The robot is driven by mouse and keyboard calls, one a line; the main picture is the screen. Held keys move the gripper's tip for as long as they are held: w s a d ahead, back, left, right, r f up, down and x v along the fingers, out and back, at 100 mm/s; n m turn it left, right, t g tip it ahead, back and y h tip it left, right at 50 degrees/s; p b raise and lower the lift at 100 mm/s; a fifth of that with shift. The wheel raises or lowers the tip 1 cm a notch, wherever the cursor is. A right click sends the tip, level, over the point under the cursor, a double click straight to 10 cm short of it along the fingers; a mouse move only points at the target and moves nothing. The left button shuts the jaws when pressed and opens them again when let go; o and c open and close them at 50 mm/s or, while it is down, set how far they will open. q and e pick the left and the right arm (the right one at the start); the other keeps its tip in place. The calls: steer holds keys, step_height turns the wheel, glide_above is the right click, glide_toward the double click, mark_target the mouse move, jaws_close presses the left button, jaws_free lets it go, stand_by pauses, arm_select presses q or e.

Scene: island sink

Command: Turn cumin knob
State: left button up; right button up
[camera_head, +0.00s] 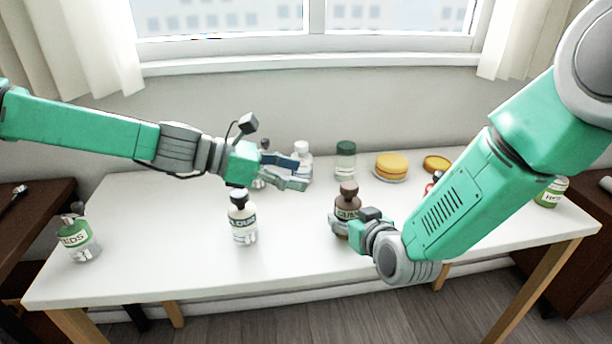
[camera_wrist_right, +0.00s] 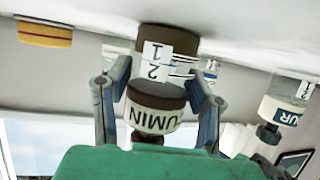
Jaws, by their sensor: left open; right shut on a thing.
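The cumin bottle (camera_head: 348,197) stands upright near the middle of the white table in the head view, with a dark knob on top and brown contents. Its partly hidden CUMIN label (camera_wrist_right: 152,118) shows upside down in the right wrist view. My right gripper (camera_head: 347,228) is shut on the bottle's body, with a finger on either side in the right wrist view (camera_wrist_right: 160,75). The knob is mostly hidden there behind my gripper's base. My left gripper (camera_head: 298,174) is open and empty, left of the cumin bottle and above the table's back half.
A black-capped labelled bottle (camera_head: 243,225) stands left of the cumin. A white-capped bottle (camera_head: 303,150) is close behind my left gripper. A green-lidded jar (camera_head: 345,158) and yellow stacked rounds (camera_head: 391,165) stand at the back. A seeds jar (camera_head: 76,240) is far left. The table's (camera_head: 180,275) front left is clear.

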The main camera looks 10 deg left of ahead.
mark_target(345, 184)
arm_select(q)
steer(key=shift+d, duration=0.1)
stand_by(0.5)
steer(key=shift+s+d, duration=0.2)
steer(key=shift+d, duration=0.05)
steer(key=shift+w+r, duration=0.1)
steer(key=shift+w, duration=0.1)
steer(key=x, duration=1.1)
steer(key=shift+w+d, duration=0.2)
steer(key=shift+d, duration=0.05)
jaws_close()
